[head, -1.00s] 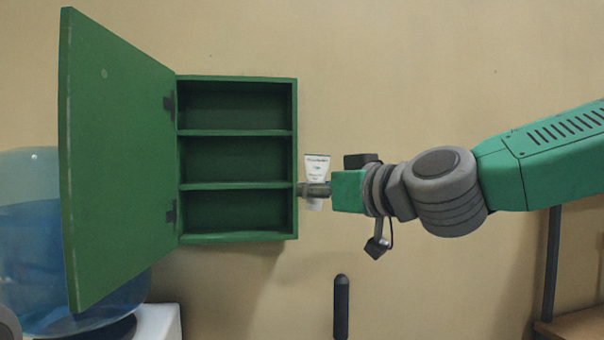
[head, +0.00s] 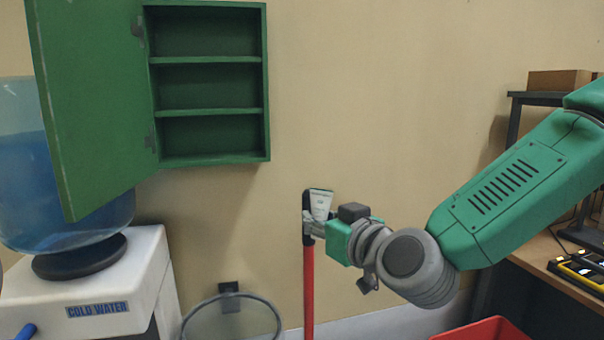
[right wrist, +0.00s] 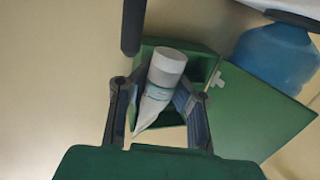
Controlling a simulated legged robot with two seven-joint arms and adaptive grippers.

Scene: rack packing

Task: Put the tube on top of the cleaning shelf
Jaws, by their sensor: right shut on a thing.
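The cleaning shelf is a green wall cabinet (head: 212,58) with shelves inside and its door (head: 90,100) swung open to the left. Its top edge is at the upper border of the head view. My right gripper (head: 312,229) is shut on a white tube (head: 320,203), below and to the right of the cabinet, with a gap between. In the right wrist view the tube (right wrist: 158,95) is tilted between the fingers, with its whitish cap (right wrist: 167,65) towards the cabinet. My left gripper is not in view.
A water cooler (head: 110,285) with a blue bottle (head: 75,220) stands under the door at left. A red pole (head: 308,280) is behind my right gripper. A ring-shaped rim (head: 270,300), a red crate (head: 485,331) and a wooden desk (head: 555,258) are lower down. The wall is clear right of the cabinet.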

